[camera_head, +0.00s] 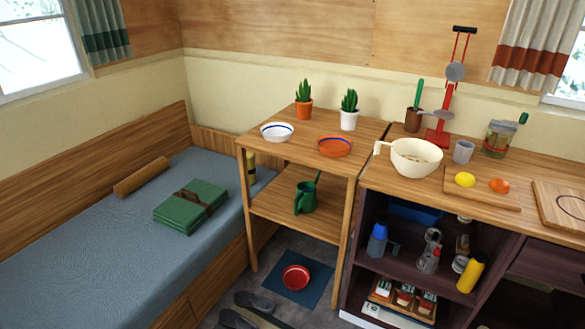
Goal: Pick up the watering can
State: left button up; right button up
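A small green watering can (306,198) stands on the lower shelf of the wooden side table (262,206), with its thin spout pointing up. The table's top and front legs frame it, and the shelf around it looks bare. Neither of my grippers shows in the head view.
Two potted cacti (304,110), a white bowl (277,132) and an orange bowl (334,146) sit on the table top. A bed (110,235) flanks it left, a counter (440,185) right. A red bowl (295,278) on a blue mat and shoes (254,303) lie on the floor.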

aim_at(305, 202)
jog(key=i+l+z, duration=0.1)
jog(key=i, duration=0.7)
jog(key=i+l+z, duration=0.1)
jog(key=i, duration=0.7)
